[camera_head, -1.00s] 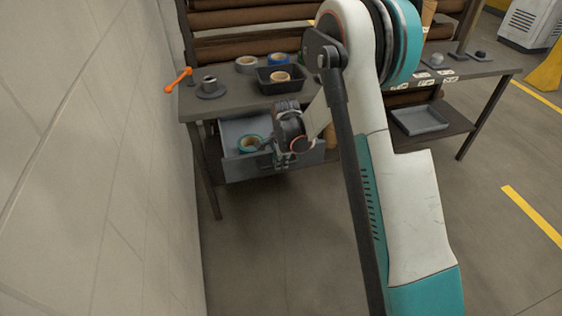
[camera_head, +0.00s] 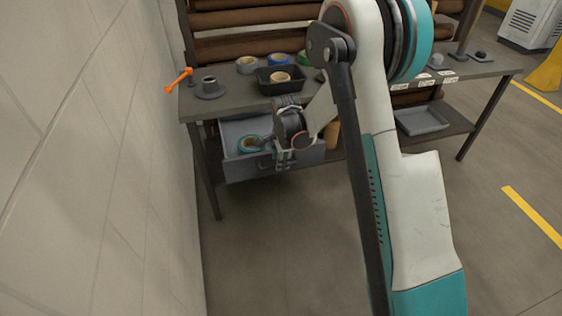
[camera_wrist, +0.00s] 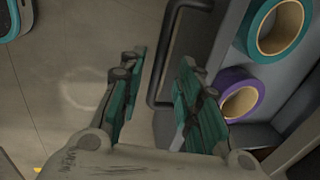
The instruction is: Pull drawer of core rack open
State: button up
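The grey drawer (camera_head: 240,168) of the core rack is pulled out below the worktop, so its inside shows. A teal tape roll (camera_head: 249,144) lies in it. In the wrist view the teal roll (camera_wrist: 275,27) and a purple roll (camera_wrist: 238,98) lie inside the drawer. The dark bar handle (camera_wrist: 155,85) stands off the drawer front (camera_wrist: 221,40). My gripper (camera_wrist: 162,62) is at the handle, its teal-padded fingers spread apart with the bar showing between them. The gripper (camera_head: 284,158) is at the drawer front in the head view. Whether a finger touches the bar is unclear.
The worktop (camera_head: 225,108) holds a black tray (camera_head: 280,87), tape rolls and an orange-handled tool (camera_head: 178,80). A wall (camera_head: 110,170) runs close along the left. A grey tray (camera_head: 421,121) sits on the lower shelf. The floor (camera_head: 270,250) before the drawer is clear.

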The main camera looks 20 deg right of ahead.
notch_tip(320, 180, up, 10)
jog(key=s, duration=0.2)
dwell(0.4)
jog(key=s+r+n+t, duration=0.2)
jog(key=s+r+n, duration=0.6)
jog(key=s+r, duration=0.65)
jog(key=s+r+n+t, duration=0.1)
jog(key=s+n+t, duration=0.2)
jog(key=s+n, duration=0.7)
jog(key=s, duration=0.7)
jog(key=shift+a+r, duration=0.25)
jog(key=shift+a, duration=0.05)
